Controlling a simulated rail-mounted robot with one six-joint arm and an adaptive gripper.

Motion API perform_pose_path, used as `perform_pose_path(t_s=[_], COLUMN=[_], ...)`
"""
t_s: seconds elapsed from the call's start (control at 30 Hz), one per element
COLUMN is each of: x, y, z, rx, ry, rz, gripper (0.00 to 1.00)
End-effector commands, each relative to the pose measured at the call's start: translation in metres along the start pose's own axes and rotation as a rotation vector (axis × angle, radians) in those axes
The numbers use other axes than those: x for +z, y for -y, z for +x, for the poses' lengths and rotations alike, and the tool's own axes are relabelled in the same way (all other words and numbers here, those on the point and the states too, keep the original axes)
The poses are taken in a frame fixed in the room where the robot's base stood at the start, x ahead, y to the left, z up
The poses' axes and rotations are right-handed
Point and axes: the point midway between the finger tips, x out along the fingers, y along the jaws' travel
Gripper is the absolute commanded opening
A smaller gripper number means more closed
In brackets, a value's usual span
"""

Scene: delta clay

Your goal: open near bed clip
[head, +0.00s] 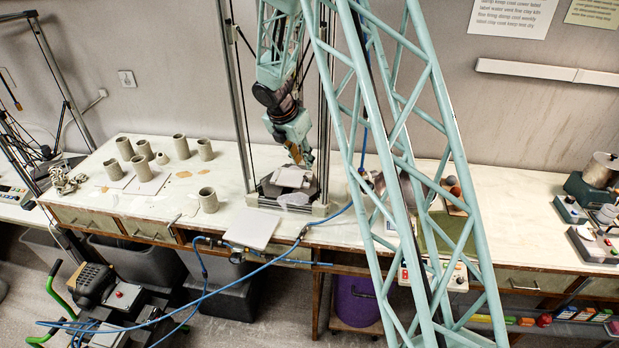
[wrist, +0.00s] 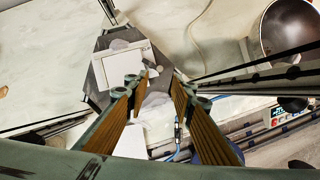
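The clay printer's dark bed (head: 270,188) stands on the bench between tall upright rails, and it also shows in the wrist view (wrist: 98,98). A white square plate (wrist: 118,64) lies on it. A small grey piece at the plate's right side (wrist: 149,66), close to my left finger, looks like a bed clip; I cannot tell whether it is open or closed. My gripper (wrist: 161,80) points down over the bed's near right side. Its ribbed tan fingers are apart with nothing between them. In the head view my gripper (head: 298,156) is just above the plate (head: 292,177).
Printer rails (wrist: 255,76) run close to the right of my gripper. Several clay cylinders (head: 181,147) stand on the left of the bench. A pale board (head: 252,228) sits at the front edge, near a blue hose (head: 270,262). A dark bowl-like thing (wrist: 290,28) is at upper right.

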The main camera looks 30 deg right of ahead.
Motion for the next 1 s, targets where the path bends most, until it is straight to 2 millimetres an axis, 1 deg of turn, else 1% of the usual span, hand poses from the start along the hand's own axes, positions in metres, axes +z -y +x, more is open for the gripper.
perform_pose_path(t_s=[0.03, 0.7, 1.0], x=[-0.001, -0.001, 0.000], y=[0.001, 0.000, 0.000], z=[0.007, 0.080, 0.106], rx=[-0.001, -0.001, -0.001], ry=[-0.001, -0.001, 0.000], rz=[0.000, -0.001, 0.000], gripper=[0.23, 0.23, 0.23])
